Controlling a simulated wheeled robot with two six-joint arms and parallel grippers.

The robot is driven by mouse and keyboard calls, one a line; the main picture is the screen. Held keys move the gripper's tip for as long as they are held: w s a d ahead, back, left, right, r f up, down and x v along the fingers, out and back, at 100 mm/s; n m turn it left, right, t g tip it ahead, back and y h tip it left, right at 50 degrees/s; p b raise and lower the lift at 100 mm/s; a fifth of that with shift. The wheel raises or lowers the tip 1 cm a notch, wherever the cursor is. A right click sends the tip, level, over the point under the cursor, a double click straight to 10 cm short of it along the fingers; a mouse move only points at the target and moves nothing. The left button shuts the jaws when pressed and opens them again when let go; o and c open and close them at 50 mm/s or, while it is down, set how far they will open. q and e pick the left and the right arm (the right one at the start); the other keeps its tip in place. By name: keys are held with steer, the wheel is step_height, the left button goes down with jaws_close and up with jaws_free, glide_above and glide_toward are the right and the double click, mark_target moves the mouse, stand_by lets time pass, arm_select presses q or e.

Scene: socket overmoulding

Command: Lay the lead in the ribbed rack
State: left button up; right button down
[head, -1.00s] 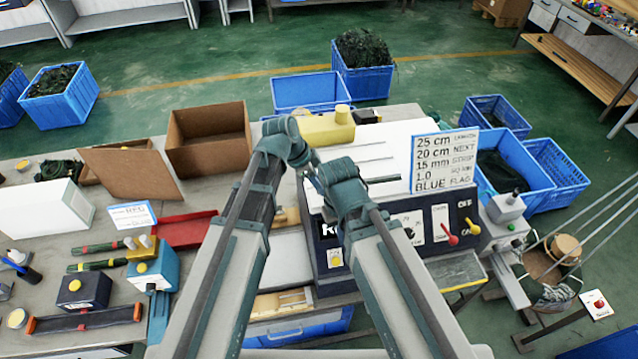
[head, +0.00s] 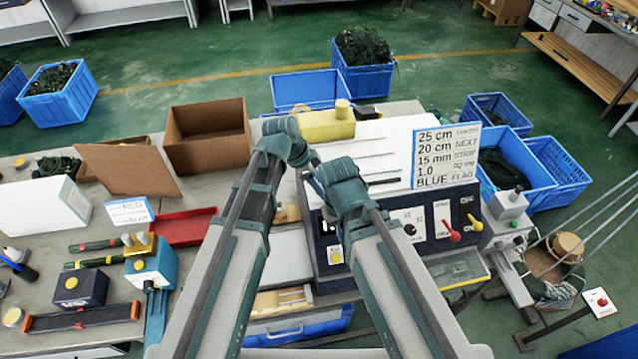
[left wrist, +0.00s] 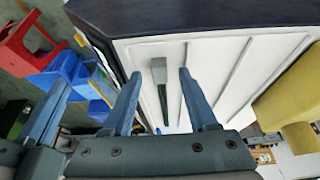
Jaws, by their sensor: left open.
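The lead shows in the left wrist view as a grey block (left wrist: 158,71) with a thin dark green tail. It lies along the white ribbed rack (left wrist: 205,65), between two ribs as far as I can tell. My left gripper (left wrist: 159,85) is open, with one blue finger on each side of the lead and a visible gap to each. In the head view the lead's dark tail (head: 384,181) shows on the white rack (head: 392,133), right of my right wrist. My right gripper (head: 318,184) is mostly hidden by its own arm, so its jaws cannot be read.
The dark console (head: 330,262) with switches stands under the rack. A sign board (head: 445,158) stands at the rack's right end. A yellow object (head: 327,126) sits behind the rack. An open cardboard box (head: 208,140) and red tray (head: 185,228) are at left.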

arm_select(q)
steer(key=p+v, duration=1.2)
steer(key=v, duration=0.1)
steer(key=shift+r+p, duration=0.35)
steer(key=shift+r, duration=0.05)
steer(key=shift+s+a, duration=0.1)
steer(key=shift+s, duration=0.05)
